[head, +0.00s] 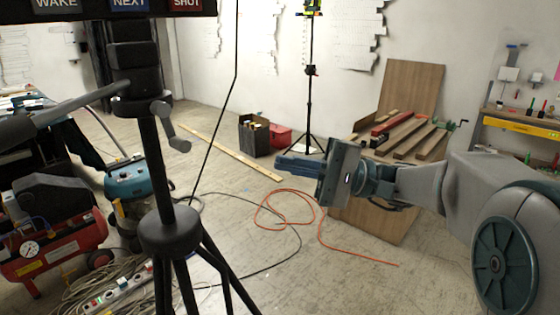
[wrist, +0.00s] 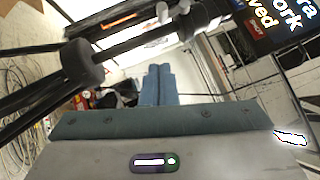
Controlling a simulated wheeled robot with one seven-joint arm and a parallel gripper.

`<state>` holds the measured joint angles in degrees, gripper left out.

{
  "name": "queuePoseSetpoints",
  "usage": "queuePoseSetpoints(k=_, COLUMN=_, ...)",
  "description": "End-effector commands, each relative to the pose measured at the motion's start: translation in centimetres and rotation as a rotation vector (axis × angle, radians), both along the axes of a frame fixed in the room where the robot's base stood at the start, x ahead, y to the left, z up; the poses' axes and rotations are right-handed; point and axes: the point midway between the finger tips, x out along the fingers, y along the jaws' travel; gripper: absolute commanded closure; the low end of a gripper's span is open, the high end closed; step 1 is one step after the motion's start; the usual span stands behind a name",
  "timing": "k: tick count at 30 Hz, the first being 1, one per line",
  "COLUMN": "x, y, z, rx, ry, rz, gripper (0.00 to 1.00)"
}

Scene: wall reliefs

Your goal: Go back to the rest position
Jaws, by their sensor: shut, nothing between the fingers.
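My gripper (head: 284,162) is held out in mid-air in the middle of the head view, with my arm coming in from the right. Its blue fingers point left and lie together, with nothing between them. In the wrist view the fingers (wrist: 158,84) also show side by side and closed. A black tripod (head: 170,231) stands to the left of my gripper in the head view. My gripper is apart from the tripod in the head view.
A red compressor (head: 55,249) and a power strip (head: 118,287) with tangled cables lie at lower left. An orange hose (head: 335,248) lies on the floor. A workbench with wooden beams (head: 420,140) stands behind my arm. A yellow level (head: 520,126) is at right.

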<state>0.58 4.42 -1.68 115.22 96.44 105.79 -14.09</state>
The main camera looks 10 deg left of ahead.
Motion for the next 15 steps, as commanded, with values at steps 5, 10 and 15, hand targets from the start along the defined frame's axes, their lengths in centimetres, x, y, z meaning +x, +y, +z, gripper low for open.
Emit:
queuePoseSetpoints(k=5, x=0.0, y=-0.1, z=0.0, rx=-0.001, ry=0.0, rz=-0.002, gripper=1.0)
queuePoseSetpoints(k=10, x=-0.5, y=0.2, z=-0.1, rx=-0.044, ry=0.006, rz=0.002, gripper=1.0)
queuePoseSetpoints(k=15, x=-3.2, y=0.8, z=-2.0, rx=-0.283, ry=0.033, rz=0.007, gripper=1.0)
